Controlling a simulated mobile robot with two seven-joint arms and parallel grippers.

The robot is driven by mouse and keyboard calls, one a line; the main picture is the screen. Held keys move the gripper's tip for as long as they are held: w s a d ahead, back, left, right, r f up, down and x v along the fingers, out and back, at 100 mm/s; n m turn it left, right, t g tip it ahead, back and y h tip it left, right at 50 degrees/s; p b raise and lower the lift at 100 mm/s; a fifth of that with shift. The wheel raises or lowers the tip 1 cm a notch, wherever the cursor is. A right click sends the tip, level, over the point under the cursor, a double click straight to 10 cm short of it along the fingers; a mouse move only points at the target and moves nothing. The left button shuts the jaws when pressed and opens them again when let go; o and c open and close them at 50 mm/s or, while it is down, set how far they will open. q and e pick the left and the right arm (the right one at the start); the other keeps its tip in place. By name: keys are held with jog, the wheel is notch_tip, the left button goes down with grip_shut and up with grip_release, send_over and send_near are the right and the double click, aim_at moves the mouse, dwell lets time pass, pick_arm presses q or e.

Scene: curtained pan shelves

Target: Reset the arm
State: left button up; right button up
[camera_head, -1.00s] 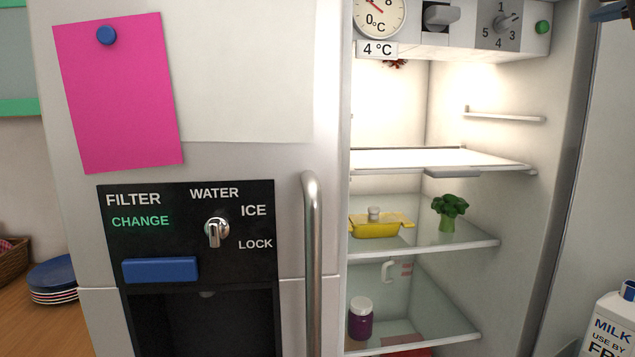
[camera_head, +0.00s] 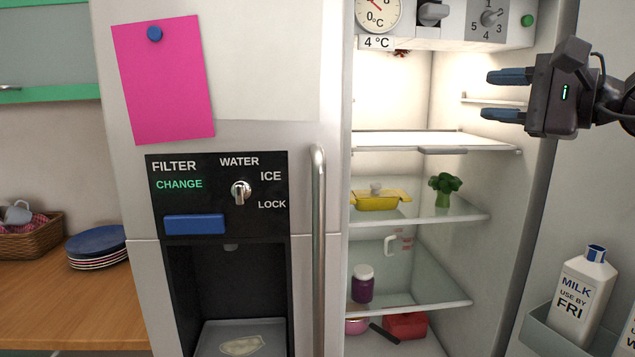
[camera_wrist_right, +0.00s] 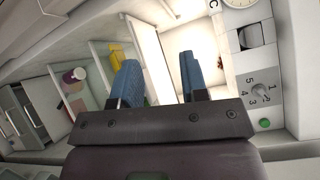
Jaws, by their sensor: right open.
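My right gripper (camera_head: 507,95) is at the upper right of the head view, in front of the open fridge's right side. Its two blue fingers are apart with nothing between them. In the right wrist view the open fingers (camera_wrist_right: 158,82) point toward the lit fridge interior and touch nothing. My left gripper does not show in any view.
The fridge shelves (camera_head: 430,138) hold a yellow dish (camera_head: 380,201), broccoli (camera_head: 445,188) and a purple jar (camera_head: 362,287). A milk bottle (camera_head: 582,300) stands in the door rack at right. The metal handle (camera_head: 318,240) is upright. Plates (camera_head: 97,243) and a basket (camera_head: 30,238) sit on the left counter.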

notch_tip(320, 180, down, 12)
jog(key=s+a+m+t+y, duration=0.1)
jog(key=a+m+t+y, duration=0.3)
jog(key=m, duration=1)
jog(key=s+d+f+m+t+h, duration=0.15)
jog(key=d+f+m+h, duration=0.25)
jog(key=f+m+h, duration=0.45)
jog(key=s+d+f+m+h, duration=0.2)
jog(key=d+f+m+h, duration=0.3)
jog(key=m, duration=0.7)
jog(key=s+d+f+m+t+h, duration=0.1)
jog(key=d+f+m+h, duration=0.1)
jog(key=f+m+h, duration=0.6)
jog(key=s+f+m+g, duration=0.8)
jog(key=f+m, duration=0.2)
jog(key=f, duration=0.3)
jog(key=s+a+f+m+g+y, duration=0.2)
jog(key=s+a+f+m+g, duration=0.15)
jog(key=s+f, duration=0.4)
jog(key=s+a+f+m+g+y, duration=0.25)
jog(key=s+f+m+g, duration=0.2)
jog(key=s, duration=0.65)
jog(key=w+f+n+t, duration=0.1)
jog(key=w+f+t, duration=0.6)
jog(key=f, duration=0.3)
jog(key=shift+w+d+n+y, duration=0.35)
jog(key=shift+d+y, duration=0.05)
